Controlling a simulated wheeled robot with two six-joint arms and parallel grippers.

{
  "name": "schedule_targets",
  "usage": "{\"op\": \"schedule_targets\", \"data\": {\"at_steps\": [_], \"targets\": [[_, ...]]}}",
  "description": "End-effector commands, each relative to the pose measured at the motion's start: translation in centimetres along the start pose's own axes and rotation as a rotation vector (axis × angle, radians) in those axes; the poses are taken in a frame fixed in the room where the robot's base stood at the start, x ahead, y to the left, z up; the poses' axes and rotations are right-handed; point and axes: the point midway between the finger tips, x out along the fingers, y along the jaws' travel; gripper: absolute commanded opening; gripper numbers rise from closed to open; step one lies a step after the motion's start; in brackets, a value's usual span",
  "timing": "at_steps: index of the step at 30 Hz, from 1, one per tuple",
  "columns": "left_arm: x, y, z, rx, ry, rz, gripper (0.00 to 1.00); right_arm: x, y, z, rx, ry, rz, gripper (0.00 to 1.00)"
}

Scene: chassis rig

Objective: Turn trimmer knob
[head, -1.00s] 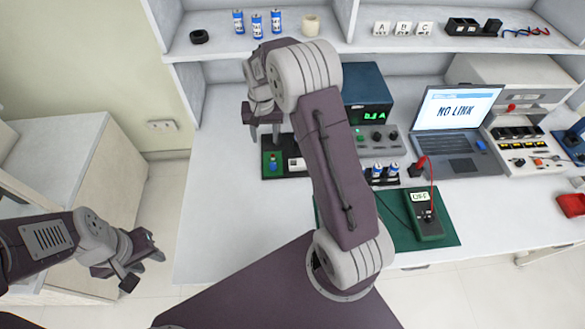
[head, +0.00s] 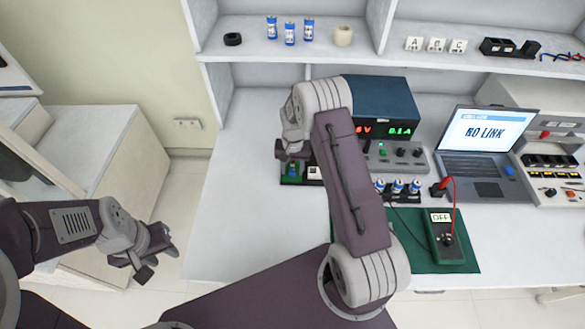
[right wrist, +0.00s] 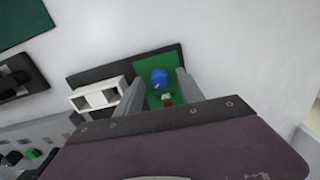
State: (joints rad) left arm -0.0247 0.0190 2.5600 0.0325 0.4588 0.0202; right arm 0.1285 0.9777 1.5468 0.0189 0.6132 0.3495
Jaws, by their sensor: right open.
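The trimmer knob is a round blue knob (right wrist: 159,77) on a small green board (right wrist: 172,62) set on a dark base. In the right wrist view it lies between the two fingers of my right gripper (right wrist: 161,80), which is open; whether the fingers touch it is unclear. In the head view my right gripper (head: 293,152) is over the green board (head: 291,171), which it and the arm partly hide. My left gripper (head: 160,263) hangs over the floor at the left, its jaws apart and empty.
A white block (right wrist: 99,97) sits beside the green board. A power supply (head: 383,105), a control box (head: 398,156), batteries in a holder (head: 398,190), a laptop (head: 477,150) and a multimeter (head: 445,235) stand to the right. The bench (head: 235,190) left of the board is clear.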

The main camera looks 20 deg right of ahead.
Motion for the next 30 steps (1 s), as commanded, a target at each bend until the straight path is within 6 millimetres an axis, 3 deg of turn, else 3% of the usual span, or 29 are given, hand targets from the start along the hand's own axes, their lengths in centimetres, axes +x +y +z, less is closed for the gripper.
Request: {"op": "schedule_targets", "data": {"at_steps": [3,8,9,19,27,28,30], "targets": [[0.01,0.00,0.00,0.000,0.000,0.000,0.36,-0.02,0.00,-0.01,0.000,0.000,0.000,0.45],[0.01,0.00,0.00,0.000,0.000,0.000,0.36,-0.04,0.00,0.00,0.000,0.000,0.000,0.01],[0.01,0.00,0.00,0.000,0.000,0.000,0.36,-0.04,0.00,0.00,0.000,0.000,0.000,0.00],[-0.42,0.01,-0.04,0.000,0.000,0.000,0.36,-0.12,-0.03,-0.03,-0.193,-0.002,0.001,0.00],[-0.38,0.01,-0.04,0.000,0.000,0.000,0.36,-0.08,-0.03,-0.05,-0.210,-0.002,0.001,0.00],[-0.38,0.01,-0.04,0.000,0.000,0.000,0.36,-0.08,-0.04,-0.05,-0.210,-0.001,0.001,0.26],[-0.38,0.01,-0.04,0.000,0.000,0.000,0.36,-0.08,-0.03,-0.05,-0.210,-0.002,0.001,0.45]]}}
